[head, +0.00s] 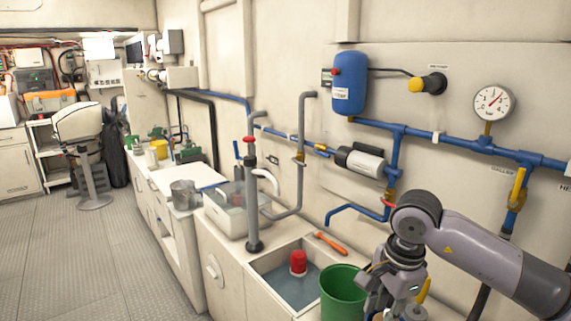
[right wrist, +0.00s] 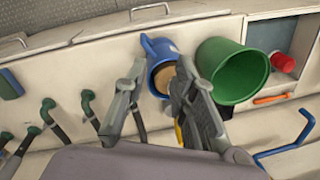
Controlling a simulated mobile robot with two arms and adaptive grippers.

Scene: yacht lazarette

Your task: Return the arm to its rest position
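My right arm comes in from the right in the head view, with its gripper (head: 393,300) pointing down beside the green bucket (head: 343,292). In the right wrist view the two fingers of this gripper (right wrist: 161,64) stand apart with nothing held between them. A blue jug (right wrist: 153,48) with a tan round area inside shows beyond and between the fingers, partly covered by the right finger. The green bucket (right wrist: 232,72) is just right of that finger; contact cannot be told. My left gripper is in neither view.
A sink basin (head: 262,266) holds a red-topped object (head: 298,263); an orange tool (head: 331,243) lies behind it. Blue wall pipes (head: 455,142), a gauge (head: 493,102) and a yellow lever (head: 518,187) are near my arm. The floor (head: 95,262) at left is clear.

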